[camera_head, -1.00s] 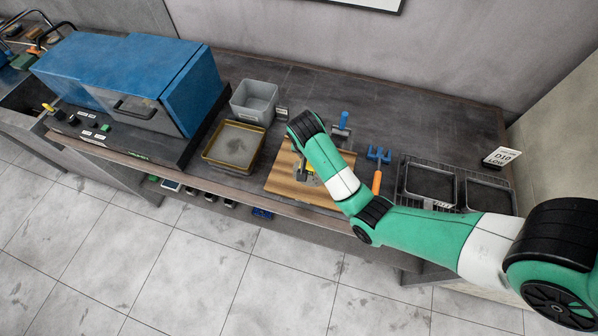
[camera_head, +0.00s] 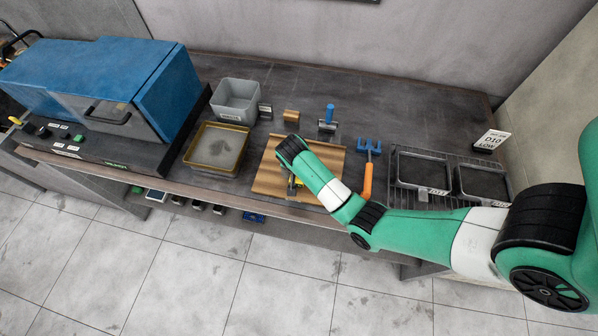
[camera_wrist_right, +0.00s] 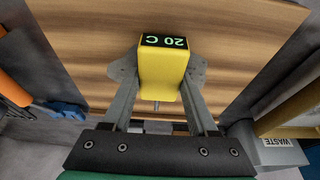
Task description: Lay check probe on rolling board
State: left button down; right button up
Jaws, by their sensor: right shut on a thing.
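The check probe (camera_wrist_right: 161,75) is a yellow block with a dark display reading "20 C" and a thin metal pin below it. My right gripper (camera_wrist_right: 160,95) is shut on it, one finger on each side. The rolling board (camera_wrist_right: 225,35) is a brown wood-grained board behind the probe in the right wrist view. In the head view the board (camera_head: 265,180) lies near the bench's front edge, and my right arm covers part of it. A bit of yellow probe (camera_head: 293,184) shows beside the arm, over the board. Whether the probe touches the board is unclear. My left gripper is not in view.
A gold-rimmed tray (camera_head: 189,155) and a grey bin (camera_head: 236,100) stand left of the board. An orange-handled blue tool (camera_head: 367,180) is close on its right, then a rack with dark trays (camera_head: 421,171).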

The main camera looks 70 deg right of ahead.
jog(key=shift+f, duration=0.15)
jog(key=shift+f, duration=0.2)
jog(key=o, duration=1.4)
jog(key=shift+r, duration=0.25)
jog(key=p+v, duration=0.5)
jog(key=v, duration=0.7)
